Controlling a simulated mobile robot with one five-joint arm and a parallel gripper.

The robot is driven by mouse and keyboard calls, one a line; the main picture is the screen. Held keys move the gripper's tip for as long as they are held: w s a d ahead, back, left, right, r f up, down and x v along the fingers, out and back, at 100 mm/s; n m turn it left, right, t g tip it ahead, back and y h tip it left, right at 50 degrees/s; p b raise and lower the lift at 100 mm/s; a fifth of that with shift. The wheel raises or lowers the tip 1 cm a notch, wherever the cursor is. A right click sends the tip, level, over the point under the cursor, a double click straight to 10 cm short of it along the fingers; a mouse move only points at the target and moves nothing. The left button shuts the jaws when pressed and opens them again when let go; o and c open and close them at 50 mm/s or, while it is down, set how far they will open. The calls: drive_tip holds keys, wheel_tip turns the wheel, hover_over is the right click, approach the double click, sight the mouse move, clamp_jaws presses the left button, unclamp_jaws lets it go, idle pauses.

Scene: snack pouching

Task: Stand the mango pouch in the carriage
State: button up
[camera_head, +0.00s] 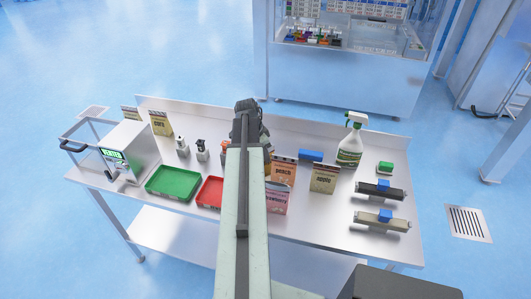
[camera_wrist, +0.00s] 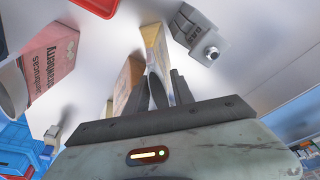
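A yellow-orange pouch (camera_wrist: 156,45) stands almost edge-on in the wrist view; its label cannot be read there, so I cannot confirm that it is mango. My gripper (camera_wrist: 169,92) has its dark fingers close together on both sides of this pouch and looks shut on it. In the head view my arm hides the fingertips and this pouch. A white machine (camera_head: 131,146) with a green display and an open metal frame (camera_head: 88,131) stands at the table's left end; I cannot tell whether the frame is the carriage.
Strawberry (camera_head: 275,200), peach (camera_head: 284,171) and apple (camera_head: 323,179) pouches stand right of my arm. Green (camera_head: 174,183) and red (camera_head: 210,192) trays lie left of it. Small dispensers (camera_head: 202,150), a corn pouch (camera_head: 161,123), a spray bottle (camera_head: 350,146) and two bar-shaped tools (camera_head: 380,191) share the table.

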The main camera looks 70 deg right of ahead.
drive_tip(key=p+v, duration=0.8)
drive_tip(key=v, duration=0.2)
drive_tip(key=shift+s+r, duration=0.1)
